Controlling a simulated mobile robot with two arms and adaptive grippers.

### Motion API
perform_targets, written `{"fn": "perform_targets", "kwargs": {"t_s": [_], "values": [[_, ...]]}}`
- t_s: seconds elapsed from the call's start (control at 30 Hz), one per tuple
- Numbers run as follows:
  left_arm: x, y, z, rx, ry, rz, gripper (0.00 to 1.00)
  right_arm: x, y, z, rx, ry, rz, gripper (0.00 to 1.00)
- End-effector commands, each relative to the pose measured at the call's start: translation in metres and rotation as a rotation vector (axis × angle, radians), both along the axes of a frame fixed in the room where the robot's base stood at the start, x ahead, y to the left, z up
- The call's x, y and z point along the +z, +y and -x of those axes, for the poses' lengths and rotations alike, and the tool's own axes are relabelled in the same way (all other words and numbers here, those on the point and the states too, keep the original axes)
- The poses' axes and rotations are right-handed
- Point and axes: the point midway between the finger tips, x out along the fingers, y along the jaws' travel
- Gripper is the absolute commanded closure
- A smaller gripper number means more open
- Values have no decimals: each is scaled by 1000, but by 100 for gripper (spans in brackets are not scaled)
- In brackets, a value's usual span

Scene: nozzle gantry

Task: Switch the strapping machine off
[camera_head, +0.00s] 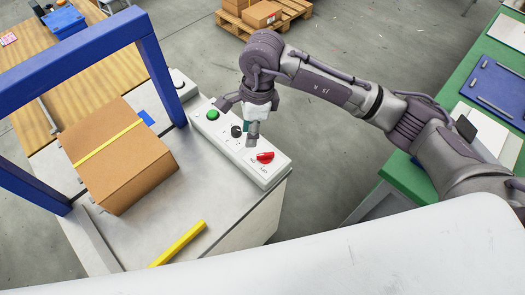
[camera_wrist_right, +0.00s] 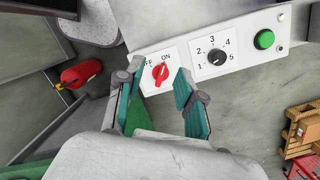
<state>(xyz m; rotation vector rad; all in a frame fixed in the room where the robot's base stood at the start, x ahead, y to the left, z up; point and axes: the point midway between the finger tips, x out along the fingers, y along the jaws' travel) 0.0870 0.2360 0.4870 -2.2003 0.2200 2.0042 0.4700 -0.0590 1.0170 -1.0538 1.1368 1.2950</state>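The strapping machine (camera_head: 190,235) has a blue arch and a pale control panel (camera_head: 215,139). The panel carries a red rotary switch (camera_head: 265,157), which also shows in the right wrist view (camera_wrist_right: 160,72) on a white plate with OFF and ON labels. Its handle appears to lean toward ON. My right gripper (camera_head: 238,122) is above the panel. In the right wrist view its fingers (camera_wrist_right: 158,85) are open and apart, one on each side of the switch in the picture, with nothing held. I cannot tell how far above the switch they are. My left gripper is out of view.
A black numbered dial (camera_wrist_right: 217,57) and a green button (camera_wrist_right: 264,39) share the panel. A cardboard box (camera_head: 120,158) with a yellow strap sits under the blue arch (camera_head: 152,60). A green table (camera_head: 425,187) stands at the right, with open floor between.

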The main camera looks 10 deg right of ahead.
Motion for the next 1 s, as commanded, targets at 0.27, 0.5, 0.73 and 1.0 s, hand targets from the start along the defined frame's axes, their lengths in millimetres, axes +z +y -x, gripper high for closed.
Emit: {"fn": "perform_targets", "kwargs": {"t_s": [0.27,0.5,0.73,1.0], "values": [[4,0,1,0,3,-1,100,-3,-35,-14,-2,-42,164,62],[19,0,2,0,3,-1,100,-47,-34,-12,-3,-37,161,62],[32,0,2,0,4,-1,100,-95,-33,-12,-3,-38,159,62],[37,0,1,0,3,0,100,-127,-33,-13,-1,-41,158,62]]}}
